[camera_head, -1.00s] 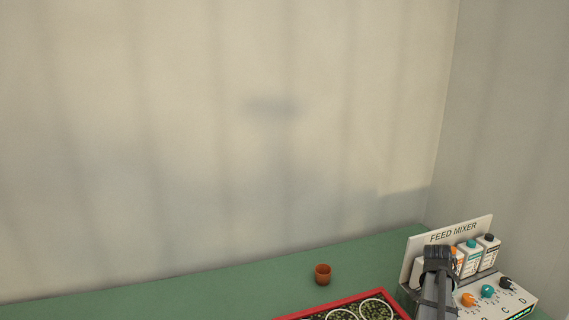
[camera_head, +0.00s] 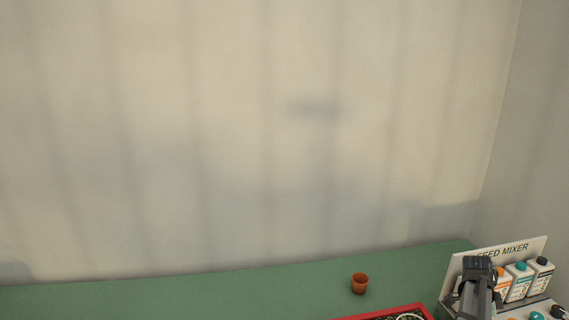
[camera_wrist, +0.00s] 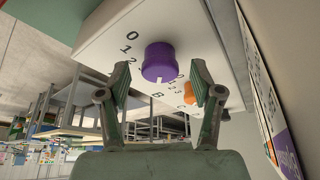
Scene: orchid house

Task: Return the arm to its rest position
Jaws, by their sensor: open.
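My gripper (camera_wrist: 160,85) is open in the wrist view, its two fingers well apart with nothing between the tips. Beyond the fingertips is a purple knob (camera_wrist: 159,62) on a white panel (camera_wrist: 110,32) with printed numbers. An orange knob (camera_wrist: 190,94) sits farther along the panel, partly behind the right finger. In the head view my gripper (camera_head: 478,268) shows dark in front of the feed mixer (camera_head: 530,248) at the lower right. I cannot tell from these views whether the fingers touch the panel.
An orange-brown pot (camera_head: 360,284) stands on the green bench (camera_head: 240,292). A red-rimmed tray (camera_head: 385,312) is cut off by the bottom edge. Bottles (camera_head: 518,281) stand on the mixer beside my gripper. The bench's left side is clear. Wall (camera_head: 250,130) rises behind.

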